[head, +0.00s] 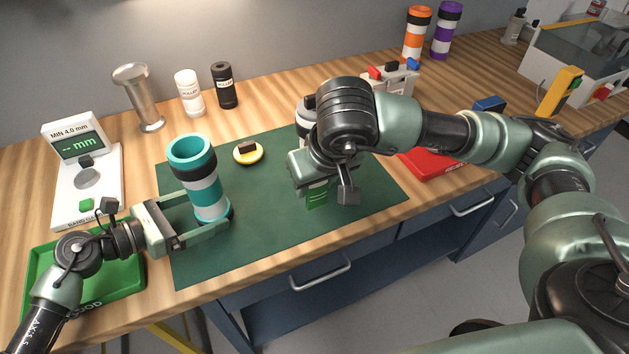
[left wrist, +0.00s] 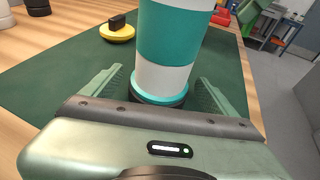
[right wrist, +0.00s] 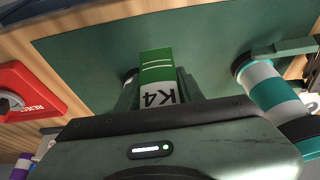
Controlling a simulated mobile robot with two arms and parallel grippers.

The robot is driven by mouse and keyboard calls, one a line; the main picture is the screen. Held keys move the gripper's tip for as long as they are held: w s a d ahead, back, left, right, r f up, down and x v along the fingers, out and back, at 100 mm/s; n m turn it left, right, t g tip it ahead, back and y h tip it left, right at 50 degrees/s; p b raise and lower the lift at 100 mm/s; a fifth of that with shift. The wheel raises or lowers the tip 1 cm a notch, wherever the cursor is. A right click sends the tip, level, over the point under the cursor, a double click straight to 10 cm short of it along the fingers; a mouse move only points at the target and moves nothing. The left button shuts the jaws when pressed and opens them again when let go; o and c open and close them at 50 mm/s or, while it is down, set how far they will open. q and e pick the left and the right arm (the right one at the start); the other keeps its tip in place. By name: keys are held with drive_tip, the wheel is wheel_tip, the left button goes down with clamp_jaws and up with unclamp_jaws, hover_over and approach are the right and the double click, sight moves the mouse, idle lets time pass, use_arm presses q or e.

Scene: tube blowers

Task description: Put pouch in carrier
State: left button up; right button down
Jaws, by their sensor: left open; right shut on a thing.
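The carrier (head: 205,188) is a teal and white banded tube with an open top, standing upright on the green mat. It also shows in the left wrist view (left wrist: 168,75) and the right wrist view (right wrist: 270,90). My left gripper (head: 213,214) is open, its fingers on either side of the carrier's lower part; contact is not clear. My right gripper (right wrist: 158,92) is shut on the pouch (right wrist: 157,68), a green and white piece marked K4, right of the carrier above the mat. In the head view, the pouch (head: 317,198) is partly hidden by the gripper.
A yellow disc with a black block (head: 248,153) lies behind the carrier. A black and white object (head: 304,112) is mostly hidden behind my right arm. A green tray (head: 120,277) is at front left, a red tray (head: 432,162) at right. A gauge (head: 84,180) stands left.

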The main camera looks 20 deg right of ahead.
use_arm(q)
drive_tip(key=shift+w+d+f, duration=0.15)
drive_tip(key=shift+d, duration=0.35)
drive_tip(key=c, duration=1.5)
